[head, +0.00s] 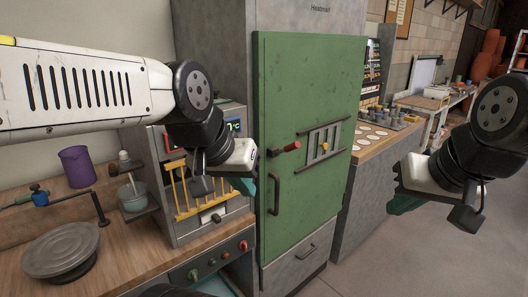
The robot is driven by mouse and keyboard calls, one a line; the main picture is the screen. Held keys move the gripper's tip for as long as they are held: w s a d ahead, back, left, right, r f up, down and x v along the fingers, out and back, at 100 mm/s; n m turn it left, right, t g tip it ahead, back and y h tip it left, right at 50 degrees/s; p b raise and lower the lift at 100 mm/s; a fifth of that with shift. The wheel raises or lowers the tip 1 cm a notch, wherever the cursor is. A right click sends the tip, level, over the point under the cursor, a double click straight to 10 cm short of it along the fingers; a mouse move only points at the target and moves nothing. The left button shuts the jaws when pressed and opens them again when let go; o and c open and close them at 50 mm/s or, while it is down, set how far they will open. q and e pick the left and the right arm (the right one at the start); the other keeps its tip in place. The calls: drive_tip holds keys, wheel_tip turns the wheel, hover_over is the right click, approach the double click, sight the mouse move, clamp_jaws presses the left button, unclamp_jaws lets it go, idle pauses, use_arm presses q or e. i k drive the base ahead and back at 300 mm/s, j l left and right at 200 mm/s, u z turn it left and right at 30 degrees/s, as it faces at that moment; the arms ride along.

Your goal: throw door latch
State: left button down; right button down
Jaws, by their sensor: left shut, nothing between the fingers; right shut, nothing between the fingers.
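A green door (305,90) on a tall grey cabinet (310,20) stands in the middle of the head view and looks shut. A latch with a red grip (290,146) sits on the door's left half. A dark vertical pull handle (274,195) is below it. My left gripper (246,186) is shut and empty, left of the door's lower left edge, with its teal fingertips partly hidden by its own body. My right gripper (402,204) is shut and empty, out to the right of the door. Neither gripper is seen touching the latch.
A barred opening (325,142) is on the door right of the latch. A control box with yellow bars (190,190) stands left of the door on a wooden bench (120,265). A purple cup (77,166) and a round turntable (60,250) are on that bench. Open floor (370,250) lies at right.

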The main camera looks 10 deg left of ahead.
sight(295, 145)
drive_tip(key=u, duration=0.25)
drive_tip(key=l+u, duration=0.3)
drive_tip(key=k+l+u, duration=0.15)
drive_tip(key=l+u, duration=0.15)
drive_tip(key=l, duration=0.2)
drive_tip(key=k+l+u, duration=0.15)
drive_tip(key=l+u, duration=0.15)
drive_tip(key=l, duration=0.1)
